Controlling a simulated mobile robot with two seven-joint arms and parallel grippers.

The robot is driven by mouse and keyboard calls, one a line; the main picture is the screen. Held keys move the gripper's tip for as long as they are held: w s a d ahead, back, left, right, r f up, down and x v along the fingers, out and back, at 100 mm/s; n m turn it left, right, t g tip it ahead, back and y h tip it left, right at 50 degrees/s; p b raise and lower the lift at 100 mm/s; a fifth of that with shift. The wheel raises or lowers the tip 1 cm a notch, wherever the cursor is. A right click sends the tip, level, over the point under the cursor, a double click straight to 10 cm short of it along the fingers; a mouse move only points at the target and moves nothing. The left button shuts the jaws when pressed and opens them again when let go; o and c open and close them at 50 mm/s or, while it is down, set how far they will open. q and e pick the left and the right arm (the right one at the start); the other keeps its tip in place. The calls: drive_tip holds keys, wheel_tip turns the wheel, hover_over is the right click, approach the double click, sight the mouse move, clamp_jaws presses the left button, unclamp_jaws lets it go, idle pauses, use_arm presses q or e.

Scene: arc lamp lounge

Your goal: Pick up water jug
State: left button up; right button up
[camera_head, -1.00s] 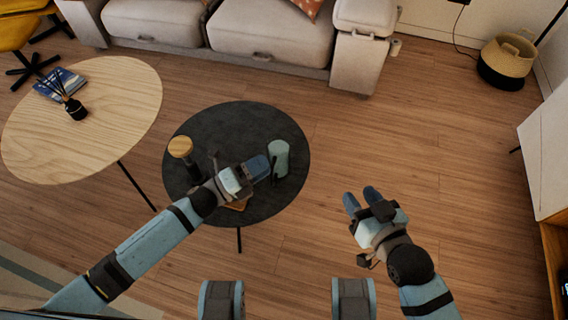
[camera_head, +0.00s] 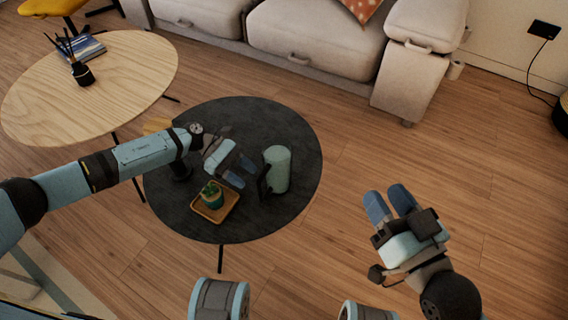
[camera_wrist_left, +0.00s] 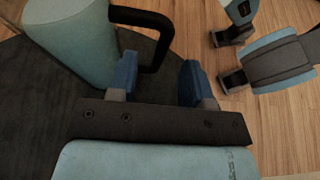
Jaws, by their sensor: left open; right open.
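The water jug (camera_head: 279,168) is pale green with a dark handle and stands upright on the round dark table (camera_head: 290,130). In the left wrist view the jug (camera_wrist_left: 70,40) is at the upper left, its black handle (camera_wrist_left: 150,22) pointing toward the fingers. My left gripper (camera_head: 240,174) is open just left of the jug, and its fingers (camera_wrist_left: 158,78) are on either side of the handle's lower end in the picture; I cannot tell whether they touch it. My right gripper (camera_head: 391,206) is open and empty over the floor, right of the table.
A small potted plant (camera_head: 212,195) on a wooden tray (camera_head: 227,210) sits near the left gripper. A dark item with a wooden top (camera_head: 158,126) is partly hidden behind my left arm. A light wooden table (camera_head: 120,70) stands left, a sofa (camera_head: 310,40) behind.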

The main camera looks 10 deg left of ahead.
sight(274, 173)
use_arm(q)
drive_tip(key=b+x, duration=0.2)
drive_tip(key=x, duration=0.5)
drive_tip(key=shift+s+f, duration=0.2)
drive_tip(key=shift+s, duration=0.05)
clamp_jaws()
use_arm(e)
wheel_tip(274, 173, down, 3)
drive_tip(key=shift+s+a+g, duration=0.1)
drive_tip(key=shift+s+g, duration=0.05)
drive_tip(key=shift+g, duration=0.45)
idle(0.4)
use_arm(q)
drive_tip(key=shift+d+r, duration=0.1)
drive_tip(key=shift+r, duration=0.05)
